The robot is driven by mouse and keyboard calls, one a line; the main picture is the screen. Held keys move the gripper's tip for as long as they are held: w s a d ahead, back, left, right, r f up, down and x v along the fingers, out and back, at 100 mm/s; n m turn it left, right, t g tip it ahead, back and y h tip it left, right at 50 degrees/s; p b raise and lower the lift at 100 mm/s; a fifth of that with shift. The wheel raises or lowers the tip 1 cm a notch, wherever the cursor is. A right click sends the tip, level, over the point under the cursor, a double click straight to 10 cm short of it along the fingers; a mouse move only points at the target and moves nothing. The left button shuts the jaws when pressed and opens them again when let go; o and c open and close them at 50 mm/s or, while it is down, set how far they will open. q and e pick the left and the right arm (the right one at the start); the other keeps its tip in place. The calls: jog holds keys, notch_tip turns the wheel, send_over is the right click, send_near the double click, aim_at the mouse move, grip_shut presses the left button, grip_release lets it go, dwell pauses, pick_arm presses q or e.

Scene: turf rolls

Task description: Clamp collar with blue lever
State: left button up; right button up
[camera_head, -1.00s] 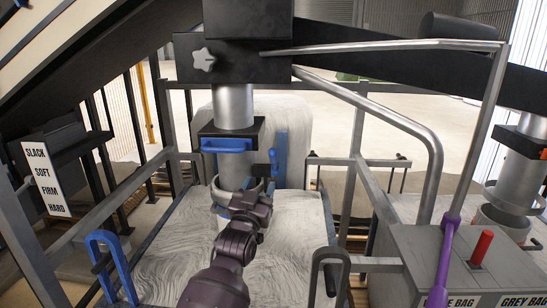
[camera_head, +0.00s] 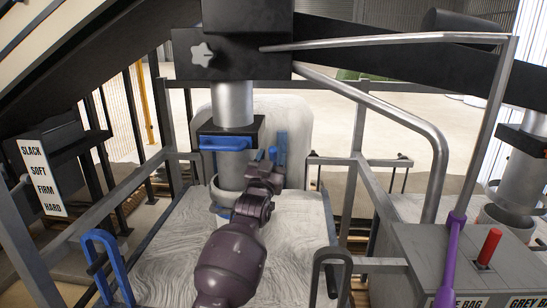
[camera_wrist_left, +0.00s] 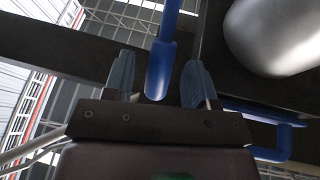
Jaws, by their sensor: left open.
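The clamp collar (camera_head: 221,193) is a grey ring around the lower end of the vertical metal pipe, above the white bag; my arm hides its right part. Its blue lever (camera_head: 273,153) stands up at the collar's right side, partly hidden by my gripper. My left gripper (camera_head: 266,168) is at the lever, open. In the left wrist view the two fingers (camera_wrist_left: 160,82) are apart, with a blue bar (camera_wrist_left: 163,55), likely the lever, between them. My right gripper is not in view.
A black block with a blue handle (camera_head: 226,143) sits on the pipe above the collar. Grey frame rails surround the white bag (camera_head: 175,240). A blue loop (camera_head: 103,262) stands at the left. A grey box with a red knob (camera_head: 488,245) and purple lever (camera_head: 450,255) stands right.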

pick_arm(q)
jog(key=shift+x, duration=0.9)
jog(key=shift+c, duration=0.2)
grip_shut()
